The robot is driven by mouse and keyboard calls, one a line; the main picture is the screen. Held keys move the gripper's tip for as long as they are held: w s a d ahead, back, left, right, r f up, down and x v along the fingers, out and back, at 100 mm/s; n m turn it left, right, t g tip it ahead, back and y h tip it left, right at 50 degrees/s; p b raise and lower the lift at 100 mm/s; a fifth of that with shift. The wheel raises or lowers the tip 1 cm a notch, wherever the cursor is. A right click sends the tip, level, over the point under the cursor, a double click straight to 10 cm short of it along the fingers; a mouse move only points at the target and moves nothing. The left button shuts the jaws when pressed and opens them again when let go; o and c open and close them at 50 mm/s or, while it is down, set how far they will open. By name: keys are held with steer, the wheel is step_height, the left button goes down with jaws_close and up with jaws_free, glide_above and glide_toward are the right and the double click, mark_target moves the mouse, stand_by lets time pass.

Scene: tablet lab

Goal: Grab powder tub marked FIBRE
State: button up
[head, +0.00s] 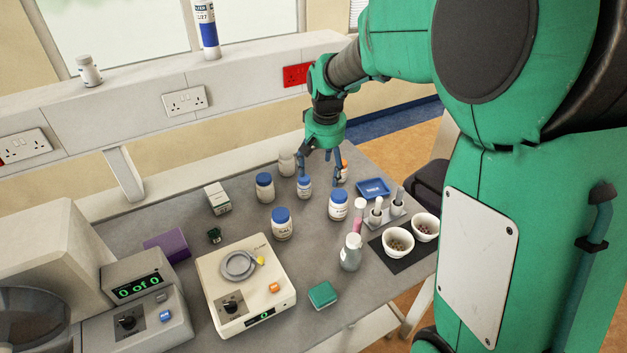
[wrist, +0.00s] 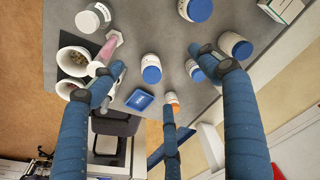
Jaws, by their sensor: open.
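Several white powder tubs with blue lids stand on the grey bench. In the head view one is at the front (head: 282,225), one at the left (head: 264,188), one at the back middle (head: 304,188) and one at the right (head: 338,206). Their labels are too small to read surely, so I cannot tell which is FIBRE. My gripper (head: 320,176) is open and empty above the back of the bench, fingers pointing down. In the wrist view its fingers (wrist: 160,78) spread around the right tub (wrist: 151,70); one fingertip partly covers the back middle tub (wrist: 195,71).
A blue tray (head: 373,187), an orange-capped bottle (head: 343,172), a rack of tubes (head: 384,218) and two white bowls (head: 398,243) crowd the right side.

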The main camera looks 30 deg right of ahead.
steer(key=m+g, duration=0.2)
glide_above(339, 193)
steer(key=shift+y, duration=0.3)
step_height(339, 193, down, 14)
steer(key=shift+w+f+p, duration=0.1)
steer(key=shift+f+p, duration=0.05)
steer(key=shift+p, duration=0.3)
steer(key=shift+f, duration=0.15)
steer(key=shift+f+b, duration=0.45)
steer(key=shift+f, duration=3.7)
steer(key=shift+f, duration=0.1)
steer(key=shift+f+b, duration=0.35)
steer(key=shift+f, duration=2.2)
steer(key=c, duration=1.5)
